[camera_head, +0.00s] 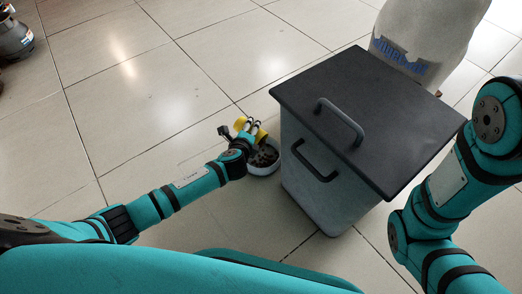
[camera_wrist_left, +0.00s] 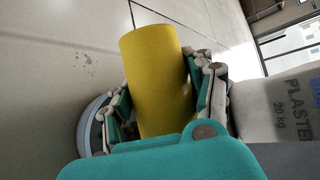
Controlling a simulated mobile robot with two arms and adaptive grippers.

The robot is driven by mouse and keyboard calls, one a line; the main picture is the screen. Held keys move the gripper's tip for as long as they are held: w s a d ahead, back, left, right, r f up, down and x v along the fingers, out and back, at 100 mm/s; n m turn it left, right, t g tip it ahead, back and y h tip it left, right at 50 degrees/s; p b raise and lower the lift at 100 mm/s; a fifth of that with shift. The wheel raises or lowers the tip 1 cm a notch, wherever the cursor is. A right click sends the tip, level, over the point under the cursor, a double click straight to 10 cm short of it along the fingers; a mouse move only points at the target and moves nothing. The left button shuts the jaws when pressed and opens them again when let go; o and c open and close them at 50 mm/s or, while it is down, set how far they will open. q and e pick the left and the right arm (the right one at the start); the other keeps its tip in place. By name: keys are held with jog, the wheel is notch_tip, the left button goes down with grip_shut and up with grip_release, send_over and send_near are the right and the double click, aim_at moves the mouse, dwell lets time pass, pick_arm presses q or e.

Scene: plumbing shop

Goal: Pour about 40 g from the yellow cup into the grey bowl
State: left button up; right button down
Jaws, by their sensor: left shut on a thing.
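The yellow cup (camera_head: 261,135) is held between the fingers of my left gripper (camera_head: 251,127), which is shut on it. In the left wrist view the cup (camera_wrist_left: 160,80) lies between both fingers, its mouth and contents not visible. The grey bowl (camera_head: 263,171) stands on the floor just below the gripper, partly covered by it; its inside looks dark. In the left wrist view a part of the bowl's rim (camera_wrist_left: 84,128) shows at the left behind a finger. I cannot tell whether anything is flowing from the cup. My right gripper is out of view.
A grey bin with a dark lid (camera_head: 370,110) and handles stands close to the right of the bowl. A white plaster sack (camera_head: 420,40) is behind it. A metal cylinder (camera_head: 14,38) is at the far left. The tiled floor (camera_head: 130,100) at left is clear.

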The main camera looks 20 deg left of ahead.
pick_arm(q)
jog(key=shift+d+r+t+y, duration=0.15)
jog(key=shift+t+y, duration=0.15)
dwell(1.4)
